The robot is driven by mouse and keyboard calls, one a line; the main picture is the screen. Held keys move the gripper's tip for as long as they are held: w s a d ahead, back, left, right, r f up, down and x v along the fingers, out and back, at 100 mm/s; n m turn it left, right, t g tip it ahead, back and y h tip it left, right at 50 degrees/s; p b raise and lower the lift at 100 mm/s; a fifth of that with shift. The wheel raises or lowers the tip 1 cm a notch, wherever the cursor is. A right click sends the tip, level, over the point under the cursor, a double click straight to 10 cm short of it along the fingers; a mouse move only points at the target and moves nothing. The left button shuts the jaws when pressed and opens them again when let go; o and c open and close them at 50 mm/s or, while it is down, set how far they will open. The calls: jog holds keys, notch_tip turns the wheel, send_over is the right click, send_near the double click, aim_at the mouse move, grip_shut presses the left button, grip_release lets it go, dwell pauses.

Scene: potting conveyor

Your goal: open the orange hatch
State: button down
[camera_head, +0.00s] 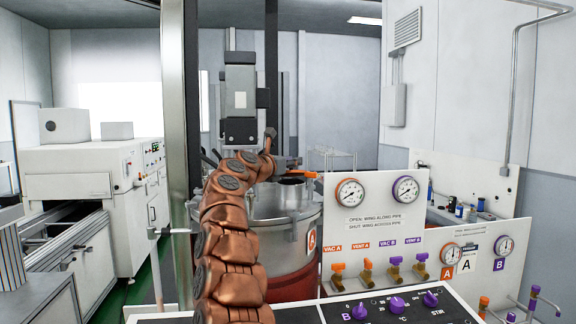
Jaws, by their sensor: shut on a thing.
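A steel vessel (300,232) with a red-brown lower body stands behind the arm and carries an orange "A" label. On its top is a short round grey neck (291,181). A thin orange bar (301,174), which looks like the hatch handle, lies just above this neck. My gripper (284,162) is at the bar's left end, small and partly hidden by my copper-coloured arm, and is shut on the bar. The hatch lid itself is not clearly visible, so I cannot tell its angle.
A white panel (368,222) with gauges and several orange and purple valves stands right of the vessel. A black control board (400,307) with purple knobs is in front. A metal post (175,120) rises at left. An oven-like machine (92,185) stands farther left.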

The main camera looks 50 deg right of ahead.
jog(key=shift+w+d+r+p, duration=0.15)
jog(key=shift+w+r+p, duration=0.4)
jog(key=shift+p, duration=0.15)
jog(key=shift+f, duration=0.1)
jog(key=shift+w, duration=0.1)
jog(key=c, duration=1.2)
grip_release()
jog(key=shift+w+f, duration=0.1)
jog(key=shift+o, duration=0.2)
jog(key=shift+d, duration=0.1)
